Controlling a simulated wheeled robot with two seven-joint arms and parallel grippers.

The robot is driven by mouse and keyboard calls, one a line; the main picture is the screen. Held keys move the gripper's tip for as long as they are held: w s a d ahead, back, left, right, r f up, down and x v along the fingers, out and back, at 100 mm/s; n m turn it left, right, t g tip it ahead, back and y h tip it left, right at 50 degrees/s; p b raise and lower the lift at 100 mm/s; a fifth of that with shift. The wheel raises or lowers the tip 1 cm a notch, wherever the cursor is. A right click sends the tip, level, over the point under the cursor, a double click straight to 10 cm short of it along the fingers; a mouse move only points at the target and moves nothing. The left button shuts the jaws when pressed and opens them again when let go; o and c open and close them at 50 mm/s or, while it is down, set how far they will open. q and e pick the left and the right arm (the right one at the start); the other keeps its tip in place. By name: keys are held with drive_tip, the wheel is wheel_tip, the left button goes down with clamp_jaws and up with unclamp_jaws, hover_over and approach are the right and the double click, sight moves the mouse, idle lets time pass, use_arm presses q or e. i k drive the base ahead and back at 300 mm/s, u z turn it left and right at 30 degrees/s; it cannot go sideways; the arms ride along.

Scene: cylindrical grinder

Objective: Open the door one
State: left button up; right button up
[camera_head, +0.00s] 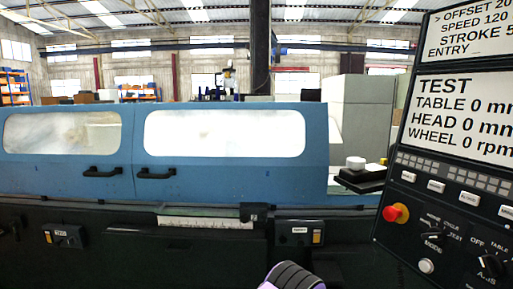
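The blue grinder cover has two sliding-type door panels side by side. The left door (62,172) has a clouded window and a black handle (102,172) near its right edge. The right door (230,175) has a wider clouded window and a black handle (156,173) near its left edge. The two panels meet at a seam between the handles, and both look shut. Which one is door one is not marked. Neither of my grippers can be made out; only a dark ribbed part with a pale purple rim, probably mine, shows at the bottom edge.
A control panel (450,180) with screens and a red stop button (395,213) fills the right side. A dark ledge with a white scale strip (205,222) runs below the doors. A black block with a white round top (356,163) stands right of the doors.

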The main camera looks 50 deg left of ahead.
sight(83, 150)
drive_tip(key=u, duration=2.75)
drive_tip(key=i, duration=2.3)
drive_tip(key=z, duration=0.55)
